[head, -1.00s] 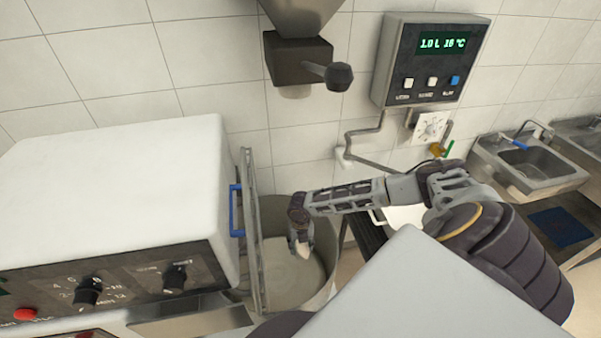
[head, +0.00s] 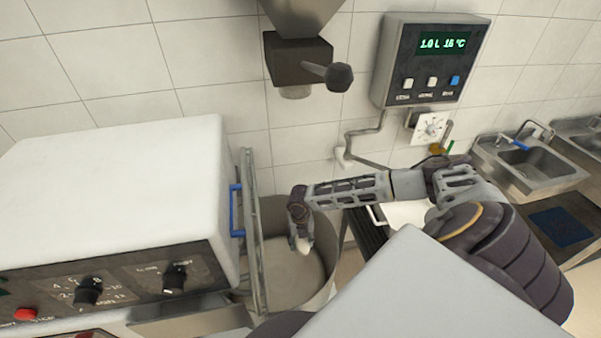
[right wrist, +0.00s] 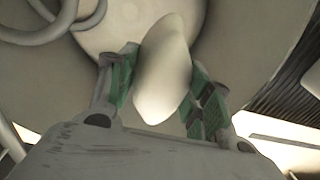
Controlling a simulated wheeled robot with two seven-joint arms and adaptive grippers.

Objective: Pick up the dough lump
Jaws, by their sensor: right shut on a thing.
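The dough lump (right wrist: 163,72) is pale, smooth and pointed at its ends. In the right wrist view it sits between the green-padded fingers of my right gripper (right wrist: 165,88), which is shut on it. In the head view the right gripper (head: 301,238) points down inside the metal mixer bowl (head: 327,225), and the lump (head: 302,246) shows as a small pale tip below the fingers. The bowl's pale floor shows beneath, and the lump appears held above it. My left gripper is not in view.
A mixer housing (head: 110,190) with knobs and a blue-handled guard (head: 237,210) stands left of the bowl. A hopper outlet with a dark lever (head: 330,75) hangs above. A curved metal hook (right wrist: 45,25) shows in the wrist view. A sink (head: 530,160) is at right.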

